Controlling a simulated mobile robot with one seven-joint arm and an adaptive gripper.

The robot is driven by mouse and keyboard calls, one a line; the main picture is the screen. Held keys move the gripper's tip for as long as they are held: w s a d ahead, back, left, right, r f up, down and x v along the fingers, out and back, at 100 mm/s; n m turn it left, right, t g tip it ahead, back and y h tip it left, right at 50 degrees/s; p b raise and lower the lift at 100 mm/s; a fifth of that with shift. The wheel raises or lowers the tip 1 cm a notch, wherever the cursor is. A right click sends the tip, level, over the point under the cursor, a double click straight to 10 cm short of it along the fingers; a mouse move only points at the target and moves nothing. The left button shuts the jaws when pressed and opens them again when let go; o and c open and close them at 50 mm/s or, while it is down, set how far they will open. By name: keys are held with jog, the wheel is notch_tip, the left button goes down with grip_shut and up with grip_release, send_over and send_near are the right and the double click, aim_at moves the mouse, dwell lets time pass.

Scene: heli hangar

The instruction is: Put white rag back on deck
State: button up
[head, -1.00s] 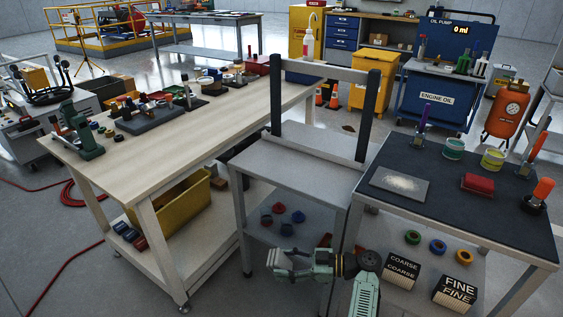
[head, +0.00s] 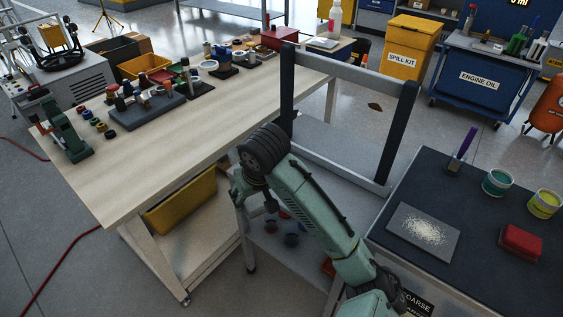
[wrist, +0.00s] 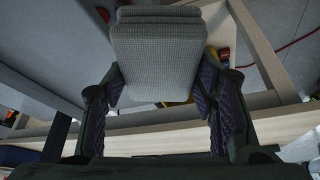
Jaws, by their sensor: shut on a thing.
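My gripper (wrist: 160,90) is shut on a folded, woven cloth, the white rag (wrist: 158,50), which looks pale grey in the shade. The rag sits between the two dark finger pads in the wrist view. In the head view my arm reaches up from the lower right, and the gripper end (head: 238,188) hangs by the workbench's front edge, left of a grey cart. The rag cannot be made out there. The grey cart has a flat top deck (head: 335,165) with an upright frame of dark posts and a grey crossbar. I see nothing lying on the visible part of that deck.
The wooden workbench (head: 110,185) carries tools and small parts toward its back. A yellow bin (head: 180,205) sits on its lower shelf. Right of the cart, a dark-topped table (head: 440,280) holds a powdered grey plate (head: 423,232), a red block (head: 521,243) and cups.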

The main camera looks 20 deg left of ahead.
jog(key=w, duration=1)
jog(key=w+f, duration=0.1)
jog(key=w, duration=0.4)
jog(key=shift+d, duration=0.4)
jog(key=shift+w+f+p, duration=0.2)
jog(key=shift+f+p, duration=0.05)
jog(key=shift+f, duration=0.7)
jog(key=shift+w+f+p, duration=0.2)
jog(key=shift+f+p, duration=0.05)
jog(key=shift+f, duration=0.65)
jog(key=o, duration=1)
jog(key=shift+o, duration=0.2)
jog(key=shift+r, duration=0.1)
jog(key=v, duration=1.2)
